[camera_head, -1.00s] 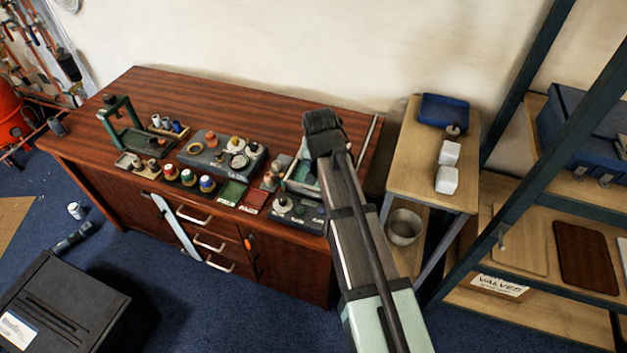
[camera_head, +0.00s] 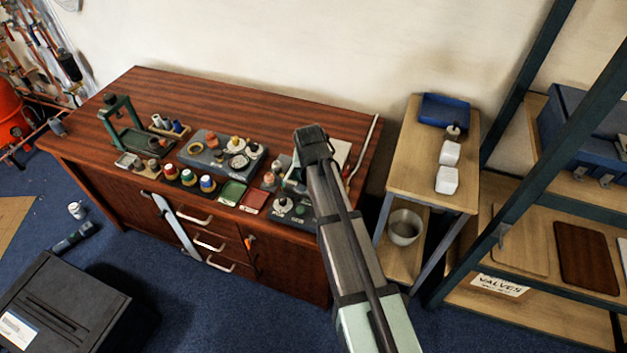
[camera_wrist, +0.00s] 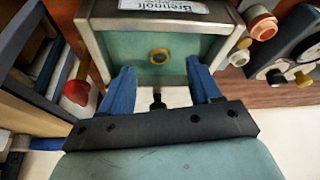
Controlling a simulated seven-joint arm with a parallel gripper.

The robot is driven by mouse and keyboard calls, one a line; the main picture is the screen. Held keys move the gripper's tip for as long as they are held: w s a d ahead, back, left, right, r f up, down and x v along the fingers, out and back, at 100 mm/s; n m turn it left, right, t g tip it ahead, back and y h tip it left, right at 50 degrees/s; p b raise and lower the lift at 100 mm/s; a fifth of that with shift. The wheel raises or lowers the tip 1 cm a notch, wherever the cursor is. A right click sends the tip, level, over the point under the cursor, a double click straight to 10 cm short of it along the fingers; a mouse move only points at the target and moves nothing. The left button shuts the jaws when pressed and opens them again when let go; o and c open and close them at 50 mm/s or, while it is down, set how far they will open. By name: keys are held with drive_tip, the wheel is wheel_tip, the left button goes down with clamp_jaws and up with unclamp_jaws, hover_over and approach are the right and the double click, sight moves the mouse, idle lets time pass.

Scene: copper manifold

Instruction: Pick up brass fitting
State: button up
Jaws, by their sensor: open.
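A small brass ring-shaped fitting (camera_wrist: 159,56) lies on the green floor of a pale-rimmed tray (camera_wrist: 95,45) in the wrist view. My gripper (camera_wrist: 159,72) is open, with its two blue fingers apart and pointing toward the tray. The fitting shows just beyond the fingertips, roughly midway between them, with nothing held. In the head view my arm covers much of the tray's area at the right end of the workbench, and I cannot make out the fitting there.
The wooden workbench (camera_head: 250,110) holds several fittings, spools and small trays left of my arm. In the wrist view, a label (camera_wrist: 165,5) is on the tray's far side, a red knob (camera_wrist: 77,91) is left, and cylinders (camera_wrist: 262,25) are right. A side table (camera_head: 410,170) stands right.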

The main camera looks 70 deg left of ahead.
drive_tip(key=shift+d+x, duration=0.15)
drive_tip(key=shift+x, duration=1.15)
drive_tip(key=shift+d+x, duration=0.1)
drive_tip(key=shift+x, duration=1.15)
drive_tip(key=shift+s+f, duration=0.15)
clamp_jaws()
wheel_tip(320, 180, up, 16)
